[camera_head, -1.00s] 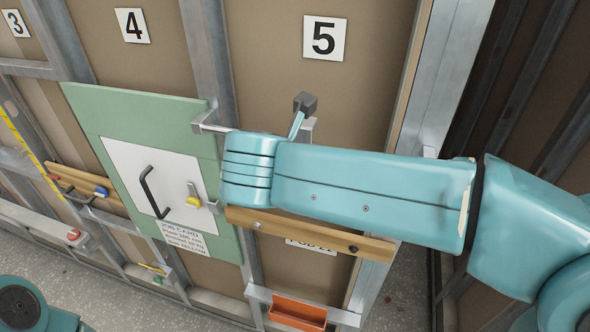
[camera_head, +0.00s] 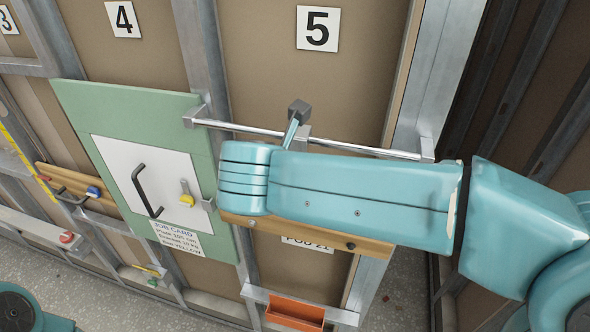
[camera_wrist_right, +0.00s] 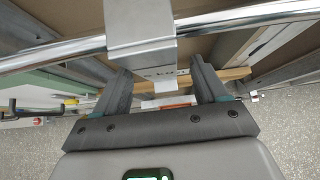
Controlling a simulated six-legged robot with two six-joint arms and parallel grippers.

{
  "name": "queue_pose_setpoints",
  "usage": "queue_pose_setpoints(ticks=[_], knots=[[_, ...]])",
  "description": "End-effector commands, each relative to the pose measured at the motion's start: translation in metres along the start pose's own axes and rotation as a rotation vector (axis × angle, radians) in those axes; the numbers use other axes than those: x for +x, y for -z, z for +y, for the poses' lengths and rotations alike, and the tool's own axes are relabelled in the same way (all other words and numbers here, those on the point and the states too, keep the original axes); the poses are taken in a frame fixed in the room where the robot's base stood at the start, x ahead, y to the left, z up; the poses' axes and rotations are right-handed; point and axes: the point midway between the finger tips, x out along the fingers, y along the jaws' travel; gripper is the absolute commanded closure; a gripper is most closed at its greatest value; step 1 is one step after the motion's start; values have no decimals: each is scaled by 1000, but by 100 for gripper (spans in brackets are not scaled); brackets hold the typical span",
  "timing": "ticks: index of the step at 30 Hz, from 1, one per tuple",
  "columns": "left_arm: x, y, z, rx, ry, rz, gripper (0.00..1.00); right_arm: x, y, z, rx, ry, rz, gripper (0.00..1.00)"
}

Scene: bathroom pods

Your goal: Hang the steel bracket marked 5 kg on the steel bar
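The steel bar (camera_head: 365,149) runs across the wall below the sign 5, held by end mounts; it also crosses the right wrist view (camera_wrist_right: 55,58). A grey steel bracket (camera_wrist_right: 142,30) lies over the bar in that view, its lower part reaching down between my right fingers. Part of it shows in the head view (camera_head: 304,132). I cannot read a 5 kg mark on it. My right gripper (camera_wrist_right: 163,80) is open, one finger on each side of the bracket with gaps visible. My forearm covers the area below the bar. My left gripper is out of view.
A green panel (camera_head: 75,105) with a white plate (camera_head: 115,150), a black handle (camera_head: 145,190) and a yellow-gripped latch (camera_head: 186,194) stands left of the bar. A wooden rail (camera_head: 375,246) and an orange tray (camera_head: 295,312) are below. A metal stud (camera_head: 440,75) stands at right.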

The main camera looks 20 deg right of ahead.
Motion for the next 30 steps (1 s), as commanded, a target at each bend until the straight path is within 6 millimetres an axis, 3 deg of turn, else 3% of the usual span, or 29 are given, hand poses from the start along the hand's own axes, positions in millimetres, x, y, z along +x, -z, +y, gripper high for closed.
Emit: queue_pose_setpoints(ticks=[6, 10, 24, 30], knots=[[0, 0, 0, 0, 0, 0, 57, -2, 1, 0, 0, 0, 1, 28], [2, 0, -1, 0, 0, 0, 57, -17, 0, 1, 0, -3, -2, 28], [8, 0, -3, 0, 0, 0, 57, -134, 0, 1, -1, -5, 0, 28], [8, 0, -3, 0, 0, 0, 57, -159, 0, 0, 0, -2, 0, 28]])
